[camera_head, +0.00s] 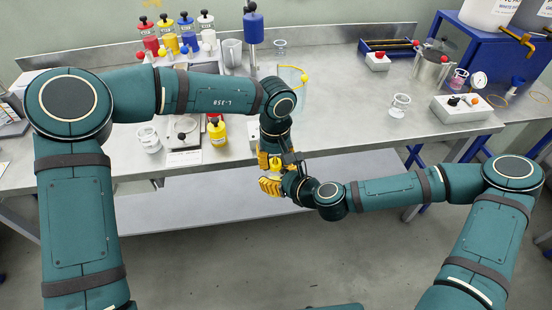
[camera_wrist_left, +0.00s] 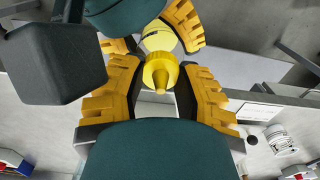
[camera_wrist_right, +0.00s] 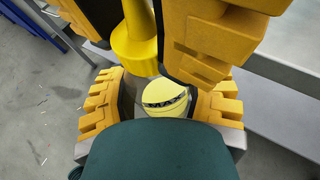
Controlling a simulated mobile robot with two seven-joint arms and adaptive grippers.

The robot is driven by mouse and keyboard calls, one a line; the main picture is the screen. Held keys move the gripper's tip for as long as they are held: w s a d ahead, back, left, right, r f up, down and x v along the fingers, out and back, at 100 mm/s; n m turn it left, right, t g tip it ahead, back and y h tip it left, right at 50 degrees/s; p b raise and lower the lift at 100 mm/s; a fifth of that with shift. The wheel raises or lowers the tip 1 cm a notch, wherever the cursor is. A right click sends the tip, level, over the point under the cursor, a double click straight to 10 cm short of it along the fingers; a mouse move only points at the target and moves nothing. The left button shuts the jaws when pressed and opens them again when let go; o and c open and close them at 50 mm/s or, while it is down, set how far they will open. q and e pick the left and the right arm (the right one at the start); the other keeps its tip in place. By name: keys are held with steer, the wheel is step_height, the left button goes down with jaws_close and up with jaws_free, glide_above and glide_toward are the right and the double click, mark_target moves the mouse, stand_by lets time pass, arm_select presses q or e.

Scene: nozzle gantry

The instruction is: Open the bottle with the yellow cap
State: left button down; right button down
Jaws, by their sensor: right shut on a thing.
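The bottle has a pale yellow body (camera_wrist_right: 165,98) and a bright yellow nozzle-shaped cap (camera_wrist_left: 160,72). It is held in the air in front of the table's front edge, mostly hidden by the grippers in the head view. My right gripper (camera_head: 273,186) is shut on the bottle's body, which shows between its fingers in the right wrist view. My left gripper (camera_head: 267,158) comes from the opposite side, with its fingers around the cap. In the left wrist view, gaps show between the cap and both finger pads, so it is open.
The table (camera_head: 340,125) stands behind the grippers. A yellow bottle with a red cap (camera_head: 217,131), a scale (camera_head: 184,138) and a glass jar (camera_head: 149,140) stand near its front edge. Several coloured bottles stand at the back left. A control box (camera_head: 461,108) is at right.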

arm_select(q)
steer(key=shift+d, duration=0.2)
steer(key=n, duration=0.5)
steer(key=shift+r+n, duration=0.1)
steer(key=shift+n, duration=0.2)
steer(key=n, duration=0.3)
steer(key=shift+n, duration=0.3)
steer(key=n, duration=0.5)
steer(key=shift+a, duration=0.1)
steer(key=n, duration=0.5)
steer(key=shift+w+a, duration=0.1)
steer(key=shift+a, duration=0.05)
steer(key=c, duration=0.8)
jaws_free()
steer(key=shift+s, duration=0.2)
